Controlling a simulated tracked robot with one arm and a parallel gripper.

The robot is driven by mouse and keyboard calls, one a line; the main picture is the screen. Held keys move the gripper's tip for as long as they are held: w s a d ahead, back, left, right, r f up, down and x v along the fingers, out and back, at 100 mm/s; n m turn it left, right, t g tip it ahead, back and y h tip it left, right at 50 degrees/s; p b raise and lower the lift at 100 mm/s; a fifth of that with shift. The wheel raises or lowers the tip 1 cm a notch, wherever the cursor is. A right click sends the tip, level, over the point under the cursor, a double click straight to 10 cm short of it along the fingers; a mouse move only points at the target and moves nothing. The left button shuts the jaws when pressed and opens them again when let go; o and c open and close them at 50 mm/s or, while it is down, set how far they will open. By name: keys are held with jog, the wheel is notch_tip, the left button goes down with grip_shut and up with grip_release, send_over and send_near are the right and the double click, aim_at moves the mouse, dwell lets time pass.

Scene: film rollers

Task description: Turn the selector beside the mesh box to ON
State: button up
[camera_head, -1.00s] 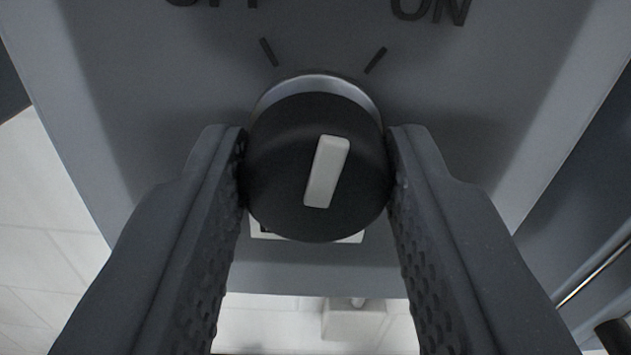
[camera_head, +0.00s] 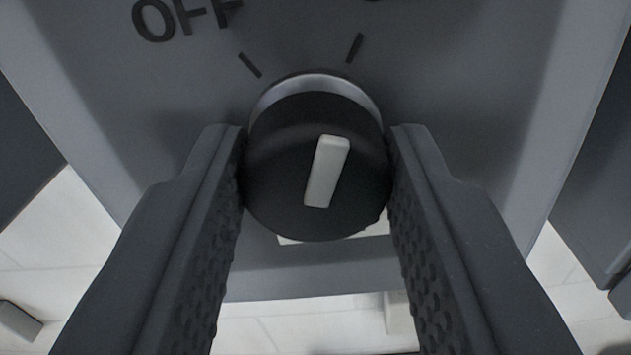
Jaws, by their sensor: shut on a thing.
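The selector is a round black knob (camera_head: 280,180) with a pale pointer bar (camera_head: 327,170) and a silver collar, on a grey panel (camera_head: 300,30). My gripper (camera_head: 318,165) is shut on the knob, one textured finger on its left side and one on its right. The OFF label (camera_head: 185,15) and its tick (camera_head: 250,65) are up and left. The other tick (camera_head: 355,47) is above and slightly right, and the pointer bar roughly lines up with it. The label above that tick is almost wholly cut off by the top edge. The mesh box is not in view.
A white plate (camera_head: 375,229) shows partly behind the knob. Pale tiled floor (camera_head: 300,330) shows below the panel. Dark grey surfaces stand at the far left (camera_head: 20,150) and far right (camera_head: 600,200).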

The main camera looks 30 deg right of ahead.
jog(key=shift+w+m, duration=0.1)
jog(key=shift+m, duration=0.5)
jog(key=shift+m+p, duration=0.3)
jog(key=o, duration=1)
jog(key=shift+c, duration=0.2)
jog(key=shift+a, duration=0.1)
jog(key=b+v, duration=0.4)
jog(key=v, duration=0.9)
jog(key=shift+s+a, duration=0.2)
jog(key=shift+s, duration=0.15)
jog(key=shift+w, duration=0.1)
